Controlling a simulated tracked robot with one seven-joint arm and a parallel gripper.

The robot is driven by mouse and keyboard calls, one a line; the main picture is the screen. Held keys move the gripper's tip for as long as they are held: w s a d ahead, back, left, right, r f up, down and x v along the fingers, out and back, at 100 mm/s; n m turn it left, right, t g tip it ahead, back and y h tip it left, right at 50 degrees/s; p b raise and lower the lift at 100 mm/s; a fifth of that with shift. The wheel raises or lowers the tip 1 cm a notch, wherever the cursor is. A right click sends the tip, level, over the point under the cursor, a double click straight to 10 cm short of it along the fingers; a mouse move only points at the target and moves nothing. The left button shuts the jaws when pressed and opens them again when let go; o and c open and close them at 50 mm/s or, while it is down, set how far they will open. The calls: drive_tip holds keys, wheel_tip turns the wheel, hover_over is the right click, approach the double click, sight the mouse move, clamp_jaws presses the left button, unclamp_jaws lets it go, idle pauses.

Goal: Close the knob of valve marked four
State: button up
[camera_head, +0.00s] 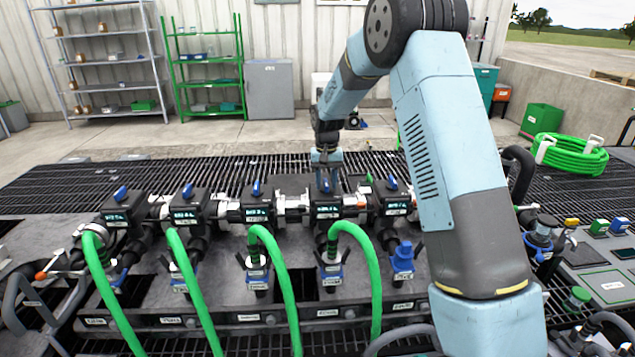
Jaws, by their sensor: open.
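A row of several black valve blocks with blue knobs runs across the manifold (285,182). The fourth valve from the left (327,209) has a small display on its front, too small to read. Its blue knob is mostly hidden by my gripper (326,178), which points down right over it with its fingers open. I cannot tell whether the fingers touch the knob. The other blue knobs show at the first (120,193), second (187,190), third (256,188) and fifth (391,184) valves.
Green hoses (272,272) rise in front of the valves. The fifth valve stands close on the right, with a blue capped fitting (403,257) below it. An orange-tipped lever (42,275) is at far left. Black grating (165,174) behind the manifold is clear.

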sight(326, 182)
drive_tip(key=shift+r, duration=0.1)
wheel_tip(326, 182, up, 14)
drive_tip(key=shift+f, duration=0.25)
idle(0.4)
